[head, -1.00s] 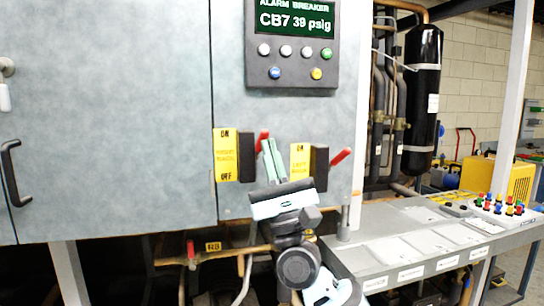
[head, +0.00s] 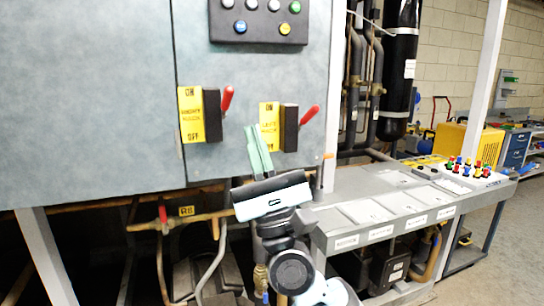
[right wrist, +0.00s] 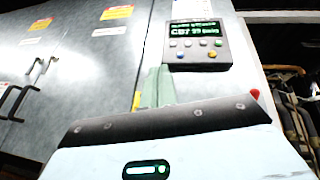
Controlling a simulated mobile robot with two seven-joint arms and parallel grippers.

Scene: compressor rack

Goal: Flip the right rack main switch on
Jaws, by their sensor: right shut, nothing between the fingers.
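The right rack main switch is a dark box (head: 289,128) with a red lever (head: 309,115) and a yellow ON label (head: 269,127) at its left. The lever points up and to the right. My right gripper (head: 253,132) is shut and empty; its green fingers point up just left of the label, and I cannot tell whether they touch the panel. In the right wrist view the fingers (right wrist: 157,87) stand below the display, with a red lever tip (right wrist: 255,94) to their right. My left gripper is not in view.
A second switch (head: 211,115) with its own red lever (head: 227,98) sits to the left on the grey cabinet (head: 90,100). A button panel (head: 258,22) is above. A grey bench (head: 345,212) stands at the right. Pipes (head: 180,223) run below the cabinet.

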